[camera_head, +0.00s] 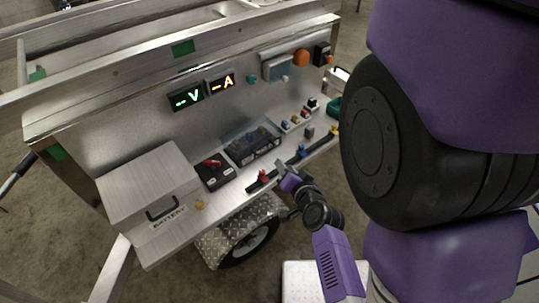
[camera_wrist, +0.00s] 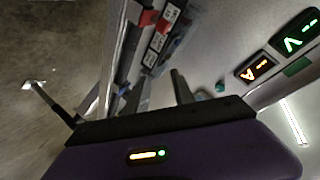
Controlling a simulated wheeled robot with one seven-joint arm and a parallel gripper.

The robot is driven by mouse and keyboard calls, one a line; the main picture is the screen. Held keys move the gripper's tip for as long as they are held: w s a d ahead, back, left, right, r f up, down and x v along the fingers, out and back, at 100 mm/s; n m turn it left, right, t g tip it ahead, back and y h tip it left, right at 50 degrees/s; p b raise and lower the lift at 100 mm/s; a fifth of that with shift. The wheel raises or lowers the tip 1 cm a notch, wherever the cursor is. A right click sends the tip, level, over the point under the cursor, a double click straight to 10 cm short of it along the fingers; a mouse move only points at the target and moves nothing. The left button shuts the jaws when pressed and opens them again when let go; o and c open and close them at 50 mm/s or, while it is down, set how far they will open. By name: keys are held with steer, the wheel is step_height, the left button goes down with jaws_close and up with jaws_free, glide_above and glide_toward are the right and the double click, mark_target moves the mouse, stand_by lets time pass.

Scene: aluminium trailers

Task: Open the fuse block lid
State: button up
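The fuse block (camera_head: 252,145) appears to be the low black box with a clear lid over several small parts, in the middle of the metal deck in the head view. Its lid looks closed down over it. What looks like the same box shows in the wrist view (camera_wrist: 158,42), seen edge-on. My gripper (camera_head: 284,174) is in front of it, near the deck's front edge and apart from the lid. In the wrist view my gripper (camera_wrist: 158,92) shows two fingers with a gap between them and nothing visibly held.
A black tray with a red part (camera_head: 214,172) and a battery box (camera_head: 150,190) stand left of it. A red lever (camera_head: 263,177) and a blue lever (camera_head: 300,152) line the front edge. Lit displays (camera_head: 203,90) are on the back panel. Fuses and switches stand to the right.

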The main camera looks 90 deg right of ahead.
steer(key=s+d+f+m+b, duration=0.1)
steer(key=s+d+f+m, duration=0.35)
steer(key=d, duration=0.25)
steer(key=w+t, duration=0.1)
steer(key=w+a+r+t, duration=0.1)
steer(key=w+t, duration=0.1)
steer(key=w+a+t+y, duration=0.1)
steer(key=w+t, duration=0.1)
steer(key=shift+r+m, duration=0.2)
steer(key=shift+m, duration=0.15)
steer(key=p, duration=0.1)
glide_toward(255, 139)
steer(key=d+f, duration=0.1)
steer(key=w+d+f, duration=0.1)
steer(key=f, duration=0.1)
steer(key=shift+f, duration=0.15)
steer(key=shift+c, duration=0.4)
jaws_close()
